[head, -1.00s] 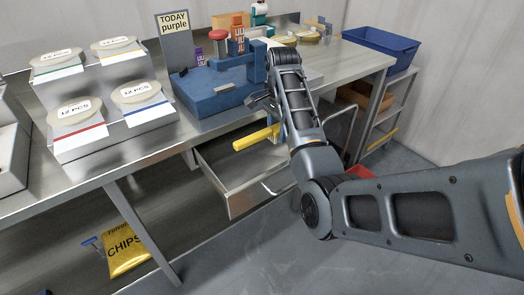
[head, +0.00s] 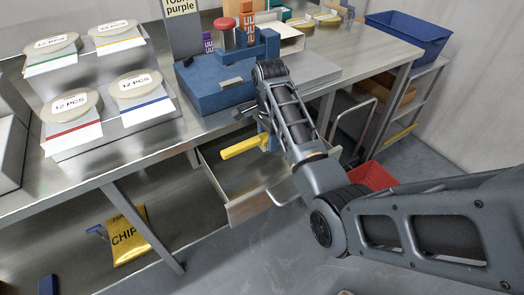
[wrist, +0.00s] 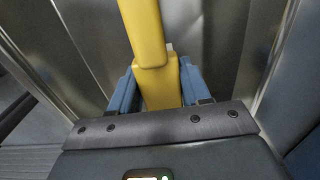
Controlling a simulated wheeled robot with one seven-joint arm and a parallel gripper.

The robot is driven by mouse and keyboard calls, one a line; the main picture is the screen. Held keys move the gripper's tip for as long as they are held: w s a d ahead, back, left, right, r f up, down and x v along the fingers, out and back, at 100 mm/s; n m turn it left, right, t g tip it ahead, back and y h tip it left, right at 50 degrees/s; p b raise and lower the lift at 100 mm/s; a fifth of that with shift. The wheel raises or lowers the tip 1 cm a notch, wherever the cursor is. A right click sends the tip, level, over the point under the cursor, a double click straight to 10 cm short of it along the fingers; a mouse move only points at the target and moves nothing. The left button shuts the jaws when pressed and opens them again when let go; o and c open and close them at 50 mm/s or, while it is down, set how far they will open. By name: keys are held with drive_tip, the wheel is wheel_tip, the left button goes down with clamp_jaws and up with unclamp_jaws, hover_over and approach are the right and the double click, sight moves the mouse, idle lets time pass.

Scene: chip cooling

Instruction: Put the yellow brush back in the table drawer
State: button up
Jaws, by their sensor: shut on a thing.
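The yellow brush (head: 242,148) is held over the open table drawer (head: 240,207). In the wrist view the brush (wrist: 147,45) stands between the two blue fingers of my gripper (wrist: 160,88), which is shut on it. In the head view my gripper (head: 266,140) is partly hidden by my arm. The drawer is pulled out under the steel table, and its visible floor looks empty. The brush is above the drawer, apart from its floor as far as I can tell.
A blue press with a red knob (head: 224,24) stands on the table (head: 120,165) above the drawer. Stands with labelled lids are at the left. A yellow chips bag (head: 128,238) is on the lower shelf. A red bin (head: 370,177) and a blue bin (head: 408,35) are at the right.

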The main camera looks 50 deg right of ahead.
sight(261, 139)
drive_tip(key=shift+w+a+f, duration=0.15)
drive_tip(key=shift+a+f, duration=0.25)
drive_tip(key=shift+a, duration=0.2)
drive_tip(key=shift+w+a+f, duration=0.1)
drive_tip(key=shift+a+f, duration=0.25)
drive_tip(key=shift+a, duration=0.2)
drive_tip(key=shift+f, duration=1.95)
drive_tip(key=o, duration=1.1)
drive_tip(key=shift+f, duration=0.15)
drive_tip(key=shift+o, duration=0.2)
wheel_tip(261, 139, up, 12)
drive_tip(key=shift+r+p, duration=0.15)
drive_tip(key=shift+p, duration=0.2)
drive_tip(key=shift+a, duration=0.1)
